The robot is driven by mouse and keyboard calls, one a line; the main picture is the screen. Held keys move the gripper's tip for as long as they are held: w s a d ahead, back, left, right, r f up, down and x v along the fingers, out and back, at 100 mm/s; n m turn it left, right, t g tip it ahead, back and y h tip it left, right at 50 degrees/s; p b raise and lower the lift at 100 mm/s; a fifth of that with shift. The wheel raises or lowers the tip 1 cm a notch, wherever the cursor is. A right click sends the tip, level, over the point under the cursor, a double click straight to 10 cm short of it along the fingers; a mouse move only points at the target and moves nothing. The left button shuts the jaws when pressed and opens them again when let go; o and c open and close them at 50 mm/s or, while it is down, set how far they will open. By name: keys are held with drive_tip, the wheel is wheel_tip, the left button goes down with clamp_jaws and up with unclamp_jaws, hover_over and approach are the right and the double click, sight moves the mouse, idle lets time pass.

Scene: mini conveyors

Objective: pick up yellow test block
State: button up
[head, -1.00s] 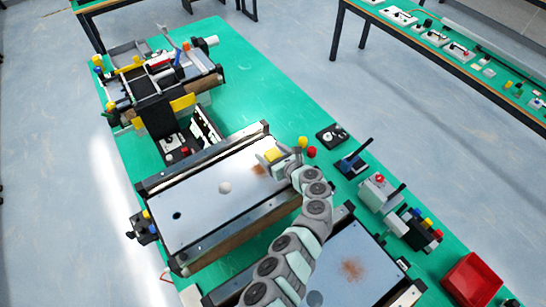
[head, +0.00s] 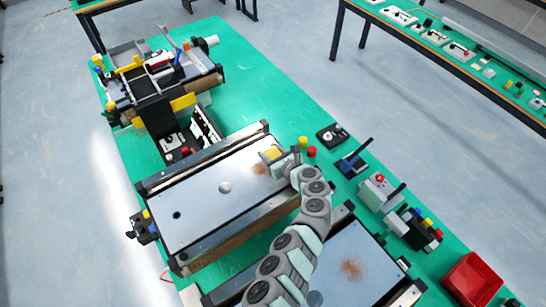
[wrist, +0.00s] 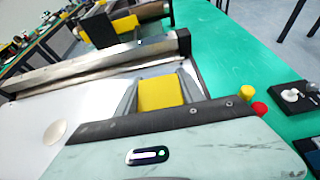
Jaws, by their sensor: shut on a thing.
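The yellow test block (head: 271,154) is at the far right end of the nearer-middle conveyor's grey plate in the head view. It also shows in the wrist view (wrist: 161,92), between the two fingers. My gripper (head: 274,156) is shut on the block, with a finger on each side of it. The gripper body hides the lower part of the block in the wrist view. I cannot tell whether the block touches the plate.
The conveyor plate (head: 200,207) has dark rails along its edges. A yellow cap (head: 303,142) and a red cap (head: 311,152) stand on the green table right of my gripper. A second conveyor (head: 340,280) lies in front. A red bin (head: 472,281) stands at lower right.

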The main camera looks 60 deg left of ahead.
clamp_jaws()
drive_tip(key=shift+r, duration=0.1)
